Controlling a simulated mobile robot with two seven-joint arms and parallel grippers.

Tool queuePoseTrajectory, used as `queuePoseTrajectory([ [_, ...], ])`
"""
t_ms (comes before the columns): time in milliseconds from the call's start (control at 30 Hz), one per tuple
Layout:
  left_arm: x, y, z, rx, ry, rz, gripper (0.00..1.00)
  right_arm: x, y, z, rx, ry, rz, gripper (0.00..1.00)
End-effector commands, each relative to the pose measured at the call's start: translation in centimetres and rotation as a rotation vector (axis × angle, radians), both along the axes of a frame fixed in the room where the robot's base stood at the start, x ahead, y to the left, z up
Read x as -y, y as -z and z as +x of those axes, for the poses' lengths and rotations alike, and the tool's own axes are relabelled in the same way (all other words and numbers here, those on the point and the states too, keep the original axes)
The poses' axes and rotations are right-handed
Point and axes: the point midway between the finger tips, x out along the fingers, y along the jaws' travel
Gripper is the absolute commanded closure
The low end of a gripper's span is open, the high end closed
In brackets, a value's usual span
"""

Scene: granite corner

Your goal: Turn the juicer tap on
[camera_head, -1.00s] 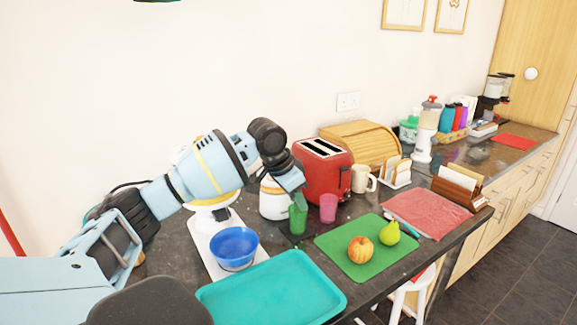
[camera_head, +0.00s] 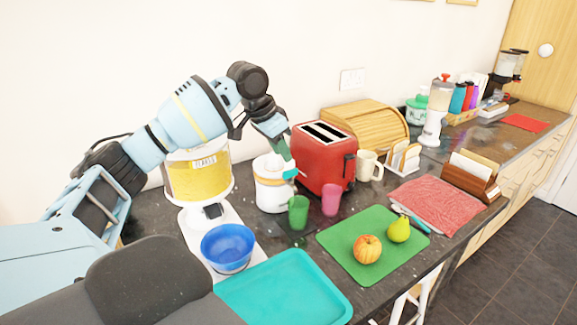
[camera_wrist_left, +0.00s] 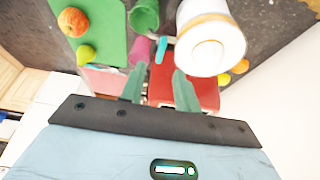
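The juicer (camera_head: 272,190) is a white pot with orange bands, standing on the dark counter between the yellow flakes dispenser and the red toaster. Its small teal tap (camera_head: 290,174) sticks out from its right side in the head view. My left gripper (camera_head: 284,152) points down just above the tap. In the left wrist view the two green fingers of my left gripper (camera_wrist_left: 158,82) are apart, with the teal tap (camera_wrist_left: 160,50) ahead of the gap between them. The juicer's round top (camera_wrist_left: 207,55) is beside the right finger there. No contact is visible. My right gripper is not in view.
A green cup (camera_head: 298,213) and a pink cup (camera_head: 331,200) stand before the juicer. The red toaster (camera_head: 318,165) is close on the right. The flakes dispenser (camera_head: 197,178) stands on the left, with a blue bowl (camera_head: 227,247) below. A teal tray (camera_head: 290,290) lies in front.

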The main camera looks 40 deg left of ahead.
Motion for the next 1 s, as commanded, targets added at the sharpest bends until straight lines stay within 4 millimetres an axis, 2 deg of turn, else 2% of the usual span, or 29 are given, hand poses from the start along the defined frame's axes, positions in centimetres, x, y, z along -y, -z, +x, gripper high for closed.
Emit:
queuePoseTrajectory([
  [33,0.1,1.0,0.3,-0.006,0.001,0.000,0.68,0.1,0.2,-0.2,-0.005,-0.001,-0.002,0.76],
  [200,0.4,3.4,1.2,-0.006,0.002,-0.001,0.68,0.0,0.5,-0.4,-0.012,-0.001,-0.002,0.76],
  [400,0.6,5.4,2.1,-0.003,0.001,0.000,0.68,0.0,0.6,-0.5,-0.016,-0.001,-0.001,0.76],
  [800,0.7,6.0,2.3,-0.001,0.002,0.001,0.68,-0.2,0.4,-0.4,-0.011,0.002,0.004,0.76],
  [1000,0.7,6.0,2.3,-0.001,0.002,0.001,0.94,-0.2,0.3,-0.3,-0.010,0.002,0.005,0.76],
])
